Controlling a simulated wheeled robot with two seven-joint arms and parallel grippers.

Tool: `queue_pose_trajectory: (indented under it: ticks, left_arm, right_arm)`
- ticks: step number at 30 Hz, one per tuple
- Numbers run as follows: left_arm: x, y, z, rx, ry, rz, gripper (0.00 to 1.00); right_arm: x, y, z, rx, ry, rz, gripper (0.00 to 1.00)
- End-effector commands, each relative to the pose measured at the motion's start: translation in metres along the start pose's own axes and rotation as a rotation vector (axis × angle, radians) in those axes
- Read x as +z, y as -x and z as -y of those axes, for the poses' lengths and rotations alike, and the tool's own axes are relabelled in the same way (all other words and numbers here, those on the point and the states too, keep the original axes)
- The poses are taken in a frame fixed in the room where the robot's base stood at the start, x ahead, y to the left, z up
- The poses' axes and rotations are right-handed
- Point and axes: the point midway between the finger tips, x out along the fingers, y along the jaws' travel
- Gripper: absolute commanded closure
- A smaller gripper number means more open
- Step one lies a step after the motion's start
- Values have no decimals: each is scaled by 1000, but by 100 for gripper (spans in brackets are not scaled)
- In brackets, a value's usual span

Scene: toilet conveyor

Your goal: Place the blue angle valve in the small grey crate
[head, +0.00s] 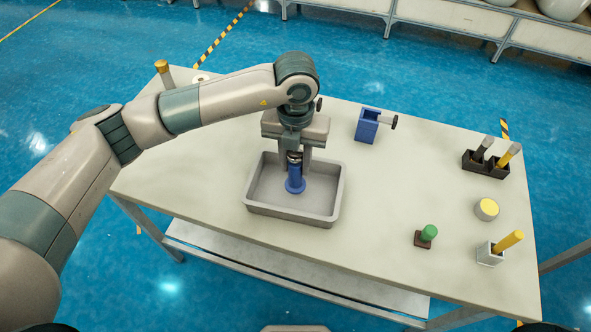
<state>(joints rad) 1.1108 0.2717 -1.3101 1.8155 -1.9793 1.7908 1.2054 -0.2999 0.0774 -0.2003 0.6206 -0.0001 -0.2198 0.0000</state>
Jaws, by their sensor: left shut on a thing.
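The blue angle valve (295,178) is upright, with a blue shaft, a wider round blue base and a metallic part at its top. My left gripper (294,155) points down and is shut on its upper part. The small grey crate (254,207) is a shallow open tray near the middle of the table. The valve shows within the crate's outline; I cannot tell whether its base touches the crate floor. The gripper hides part of the valve's top and the crate's far rim. My right gripper is out of view.
A dark holder (484,165), a yellow-topped round piece (487,208), a green knob (429,233) and a white holder (489,254) stand at the right. Table space right of the crate is clear.

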Motion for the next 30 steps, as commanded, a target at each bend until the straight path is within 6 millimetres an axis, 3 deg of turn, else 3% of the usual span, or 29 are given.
queue_pose_trajectory:
  ticks: [5,13,27,28,30]
  left_arm:
    - [0,-4,0,0,1,-3,100]
    - [0,-33,0,0,1,-2,100]
    - [0,-43,0,-1,0,1,100]
    - [0,-42,0,-1,0,0,67]
    - [0,-42,0,-1,0,0,53]
  right_arm:
    - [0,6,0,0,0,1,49]
    - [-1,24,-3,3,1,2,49]
    - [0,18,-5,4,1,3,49]
    - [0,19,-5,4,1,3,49]
    - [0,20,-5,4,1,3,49]
